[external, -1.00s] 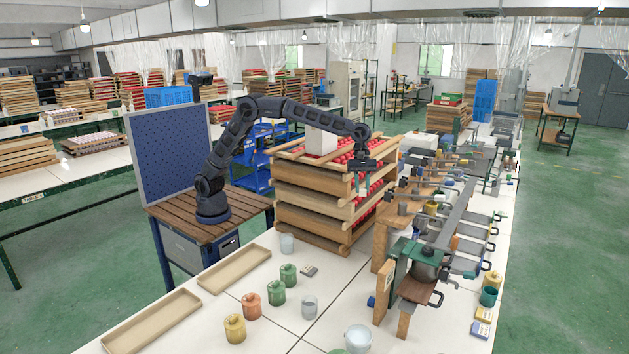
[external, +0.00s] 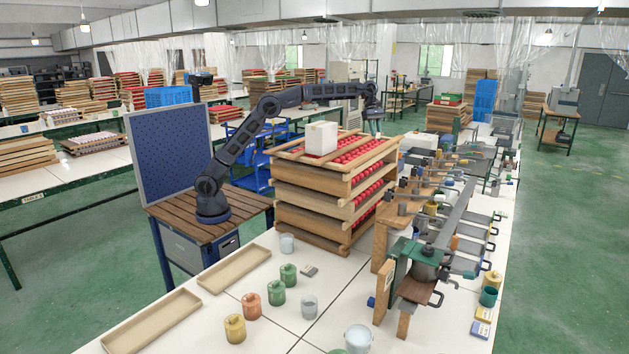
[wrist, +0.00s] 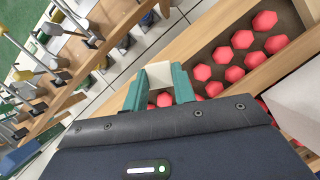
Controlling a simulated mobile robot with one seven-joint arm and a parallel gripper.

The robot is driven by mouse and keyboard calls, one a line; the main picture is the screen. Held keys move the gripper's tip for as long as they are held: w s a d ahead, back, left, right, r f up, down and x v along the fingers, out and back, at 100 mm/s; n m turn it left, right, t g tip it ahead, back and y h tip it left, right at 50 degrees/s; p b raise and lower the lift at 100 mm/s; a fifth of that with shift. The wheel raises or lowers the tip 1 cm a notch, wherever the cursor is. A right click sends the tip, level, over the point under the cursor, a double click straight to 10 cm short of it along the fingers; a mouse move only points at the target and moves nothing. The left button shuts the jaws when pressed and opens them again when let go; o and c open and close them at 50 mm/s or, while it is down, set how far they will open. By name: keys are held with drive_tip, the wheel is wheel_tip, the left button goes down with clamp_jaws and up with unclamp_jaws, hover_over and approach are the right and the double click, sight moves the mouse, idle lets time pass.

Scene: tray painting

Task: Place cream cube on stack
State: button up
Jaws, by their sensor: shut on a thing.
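My gripper (external: 374,127) is raised at the back right edge of the tray stack (external: 313,197). In the wrist view its two teal fingers (wrist: 159,74) are shut on a small cream piece (wrist: 159,68), likely the cream cube; in the external view I cannot make this piece out. Below it in the wrist view lie the stack's wooden edge and red pieces (wrist: 202,72). A larger off-white block (external: 321,138) sits on top of the stack, left of my gripper; part of it shows at the right of the wrist view (wrist: 297,100).
A row of clamps and metal tools (external: 440,230) stands along the bench right of the stack. Coloured jars (external: 250,305) and two shallow empty trays (external: 236,268) lie in front. A blue pegboard (external: 172,150) stands left of my arm.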

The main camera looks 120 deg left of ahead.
drive_tip(key=s+a+r+n+y, duration=0.15)
drive_tip(key=s+a+r, duration=0.35)
drive_tip(key=s+a, duration=0.55)
drive_tip(key=s+a+r+n, duration=0.2)
drive_tip(key=s+a+r, duration=0.2)
drive_tip(key=s+a, duration=0.7)
drive_tip(key=s+a+r+n+y, duration=0.15)
drive_tip(key=s+a+r, duration=0.4)
drive_tip(key=s, duration=1.05)
drive_tip(key=shift+n+t+h, duration=0.3)
drive_tip(key=shift+h, duration=0.2)
drive_tip(key=f, duration=2)
drive_tip(key=shift+w+a+f, duration=0.15)
drive_tip(key=shift+w+a, duration=0.05)
drive_tip(key=shift+f, duration=0.15)
drive_tip(key=o, duration=0.9)
drive_tip(key=shift+o, duration=0.2)
drive_tip(key=v, duration=1.2)
